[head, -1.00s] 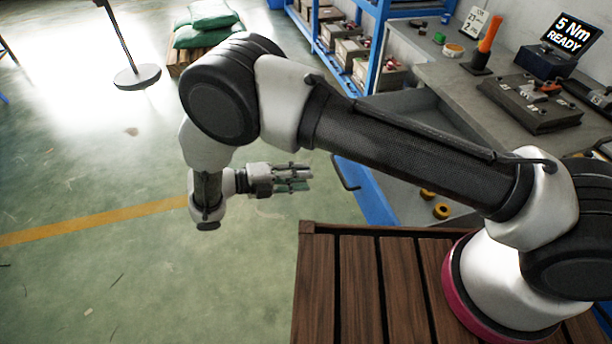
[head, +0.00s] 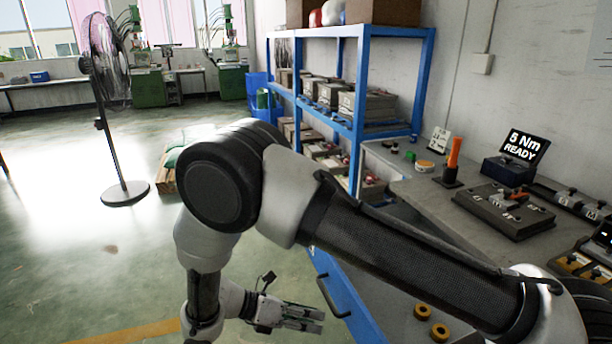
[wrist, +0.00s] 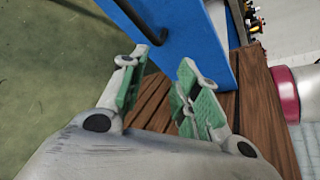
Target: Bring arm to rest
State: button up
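My gripper (head: 303,318) hangs low at the end of my folded arm in the head view, left of the workbench's blue front, with its fingers pointing right. In the wrist view, my gripper (wrist: 158,98) shows two green-padded fingers apart with nothing between them. Past the fingertips are a blue panel with a dark handle and brown wooden slats. The gripper touches nothing that I can see.
The grey workbench (head: 405,184) carries an orange-handled tool (head: 453,160), a dark mould block (head: 505,210) and a "5 Nm READY" display (head: 523,146). A blue shelf (head: 360,100) with boxes stands behind. A fan (head: 105,110) stands on open floor at left.

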jog(key=w+d+r+m+g+y, duration=0.15)
jog(key=d+r+m+y, duration=0.25)
jog(key=d+r+m, duration=0.55)
jog(key=d+r+m+g+y, duration=0.3)
jog(key=d+r+m+y, duration=0.3)
jog(key=r, duration=0.6)
jog(key=s+d+r+m+t+y, duration=0.1)
jog(key=s+d+r+m+t, duration=0.2)
jog(key=d+r+m, duration=0.3)
jog(key=s+d+r+m+t+y, duration=0.1)
jog(key=s+d+r+m+t, duration=0.3)
jog(key=d+r, duration=0.5)
jog(key=s+d+m, duration=0.2)
jog(key=d, duration=0.3)
jog(key=shift+s+d+r+y, duration=0.2)
jog(key=shift+s+r+y, duration=0.05)
jog(key=shift+r+y, duration=0.15)
